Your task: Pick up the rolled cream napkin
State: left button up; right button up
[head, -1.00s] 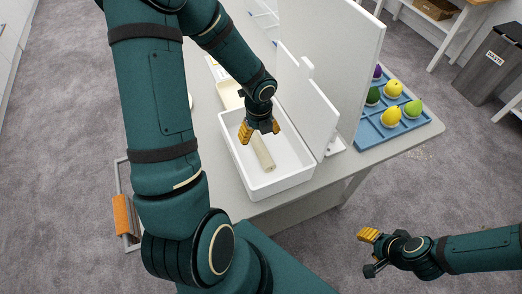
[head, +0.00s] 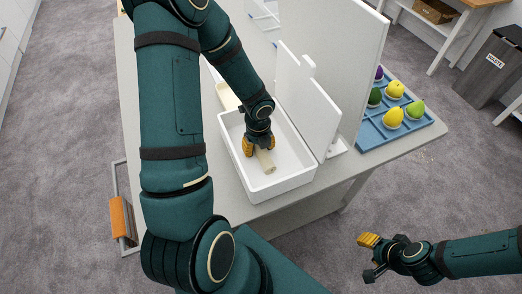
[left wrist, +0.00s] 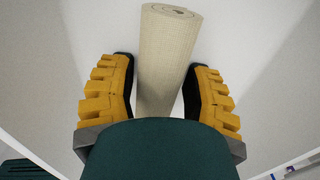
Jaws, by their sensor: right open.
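The rolled cream napkin (head: 265,162) lies in the white bin (head: 288,187) on the table. My left gripper (head: 259,146) is down inside the bin over the napkin. In the left wrist view the napkin (left wrist: 168,60) lies between the two yellow fingers of my left gripper (left wrist: 163,90), with a gap on each side. The left gripper is open, and its fingers do not appear to touch the napkin. Part of the napkin is hidden behind the gripper in the head view. My right gripper (head: 369,257) is open and empty, off the table at the lower right.
White upright panels (head: 312,100) stand right beside the bin. A blue tray (head: 375,140) with several fruits sits beyond them. A cream object (head: 228,97) lies behind the bin. A waste bin (head: 492,68) stands on the floor at upper right.

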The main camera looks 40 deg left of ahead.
pick_arm(q)
jog(key=c, duration=0.6)
jog(key=shift+r, duration=0.1)
